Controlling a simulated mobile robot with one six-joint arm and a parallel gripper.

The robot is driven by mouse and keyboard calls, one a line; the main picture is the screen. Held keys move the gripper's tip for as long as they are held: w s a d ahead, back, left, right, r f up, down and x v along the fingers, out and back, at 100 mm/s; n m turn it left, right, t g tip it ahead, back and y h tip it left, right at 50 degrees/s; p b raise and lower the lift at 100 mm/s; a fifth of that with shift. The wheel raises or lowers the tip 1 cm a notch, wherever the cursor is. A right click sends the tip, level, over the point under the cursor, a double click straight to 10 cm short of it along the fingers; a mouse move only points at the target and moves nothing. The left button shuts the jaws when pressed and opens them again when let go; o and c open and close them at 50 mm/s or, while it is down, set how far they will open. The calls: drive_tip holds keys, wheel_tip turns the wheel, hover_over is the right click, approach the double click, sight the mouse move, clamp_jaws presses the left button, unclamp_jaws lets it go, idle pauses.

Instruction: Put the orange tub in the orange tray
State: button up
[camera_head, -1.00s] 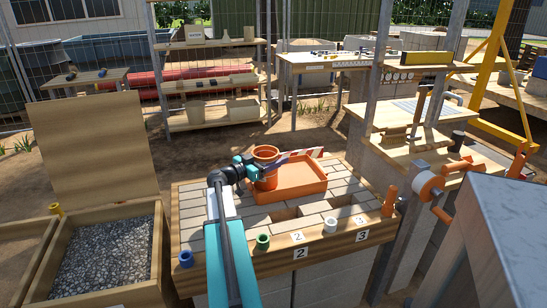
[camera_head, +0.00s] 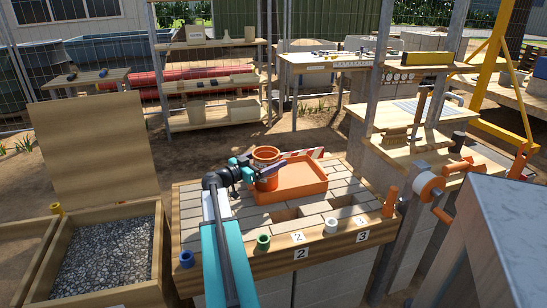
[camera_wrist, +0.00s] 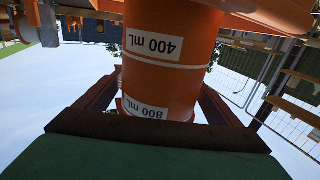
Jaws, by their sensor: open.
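The orange tub (camera_head: 266,172) stands upright at the left end of the orange tray (camera_head: 305,189). It appears to be inside the tray's rim, but its base is partly hidden in the head view. My gripper (camera_head: 262,167) is open around the tub, with a finger on either side. In the wrist view the tub (camera_wrist: 165,72) fills the middle between the two fingers and bears upside-down labels, 400 mL and 800 mL. Whether the fingers touch it is unclear. Part of the tray (camera_wrist: 275,12) shows at the top right there.
The tray lies on a paved bench (camera_head: 215,222) with a wooden front edge. Blue, green and white small cups stand along that edge, near open slots. A gravel box (camera_head: 107,260) is at left. An orange-handled reel (camera_head: 431,186) and a metal post stand at right.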

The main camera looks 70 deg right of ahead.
sight(257, 163)
drive_tip(key=v, duration=0.9)
drive_tip(key=shift+w+a+f, duration=0.1)
drive_tip(key=shift+w+a, duration=0.1)
drive_tip(key=shift+a, duration=0.2)
